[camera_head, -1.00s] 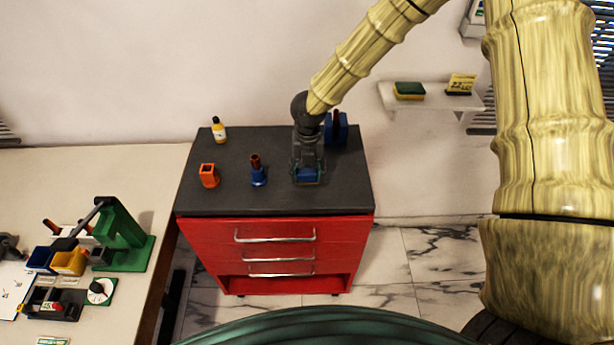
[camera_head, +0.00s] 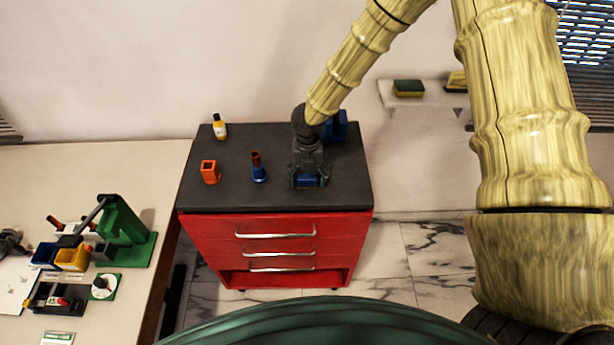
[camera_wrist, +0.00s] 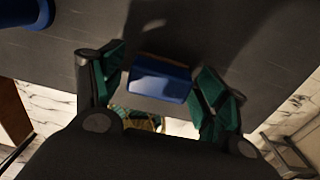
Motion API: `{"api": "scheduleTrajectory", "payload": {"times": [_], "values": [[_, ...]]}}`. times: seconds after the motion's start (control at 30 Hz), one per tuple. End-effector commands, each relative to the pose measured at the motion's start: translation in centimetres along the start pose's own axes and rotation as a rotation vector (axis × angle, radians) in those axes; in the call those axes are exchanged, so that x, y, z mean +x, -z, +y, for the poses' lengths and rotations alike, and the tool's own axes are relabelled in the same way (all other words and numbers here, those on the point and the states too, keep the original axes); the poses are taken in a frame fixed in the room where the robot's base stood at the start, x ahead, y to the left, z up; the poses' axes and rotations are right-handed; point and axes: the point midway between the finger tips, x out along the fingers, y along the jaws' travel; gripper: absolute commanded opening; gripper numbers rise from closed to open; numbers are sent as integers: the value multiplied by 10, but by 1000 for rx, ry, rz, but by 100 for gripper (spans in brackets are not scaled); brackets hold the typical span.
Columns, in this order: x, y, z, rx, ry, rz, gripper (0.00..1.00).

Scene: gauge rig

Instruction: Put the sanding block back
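A blue block (camera_head: 306,181), possibly the sanding block, is on the dark top of the red drawer cabinet (camera_head: 230,197), near its front right. In the wrist view the blue block (camera_wrist: 160,79) lies between the two green-padded fingers of my gripper (camera_wrist: 158,88). The fingers are apart, with a narrow gap on each side of the block, so my gripper looks open around it. In the head view my gripper (camera_head: 307,178) points down over the block and hides part of it.
An orange holder (camera_head: 210,172), a blue holder with a brown piece (camera_head: 258,170) and a yellow-and-white bottle (camera_head: 219,127) stand left on the cabinet. A larger blue object (camera_head: 340,126) is behind my gripper. A wall shelf (camera_head: 432,101) holds sponge-like blocks. A cluttered table (camera_head: 150,176) is left.

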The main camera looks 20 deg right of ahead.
Motion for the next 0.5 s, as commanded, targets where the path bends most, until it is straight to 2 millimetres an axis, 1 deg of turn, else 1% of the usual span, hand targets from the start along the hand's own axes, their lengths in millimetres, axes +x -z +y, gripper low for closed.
{"api": "scheduleTrajectory", "payload": {"times": [0.27,0.4,0.5], "values": [[-1,0,0,0,0,0,76],[-5,0,0,1,-1,0,76],[-14,-1,0,1,-1,-2,76]]}}
